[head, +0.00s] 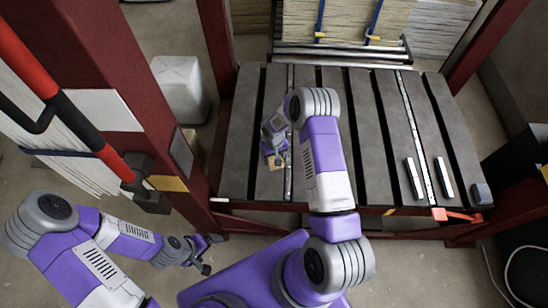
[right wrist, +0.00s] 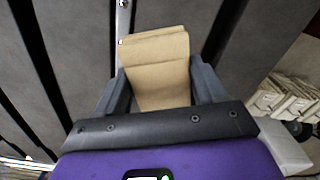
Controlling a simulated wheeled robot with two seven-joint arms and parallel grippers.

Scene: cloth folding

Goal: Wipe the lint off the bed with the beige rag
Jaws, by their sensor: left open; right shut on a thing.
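The bed (head: 352,130) is a dark grey slatted surface with black grooves and metal strips. My right gripper (head: 276,157) is over its left part, shut on the beige rag (head: 275,166). In the right wrist view the rag (right wrist: 158,62) is folded and sits between the two grey fingers, over the grey slats and beside a metal strip. I cannot tell whether the rag touches the bed. My left gripper (head: 206,254) is open and empty, low at the left, off the bed. I cannot clearly make out lint; my right arm hides part of the bed.
Two short metal bars (head: 413,178) (head: 445,177) and a grey block (head: 481,194) are at the bed's right front. Red posts (head: 115,75) stand on both sides. Stacked boards (head: 347,18) lie behind. A white container (head: 181,90) stands on the floor at left.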

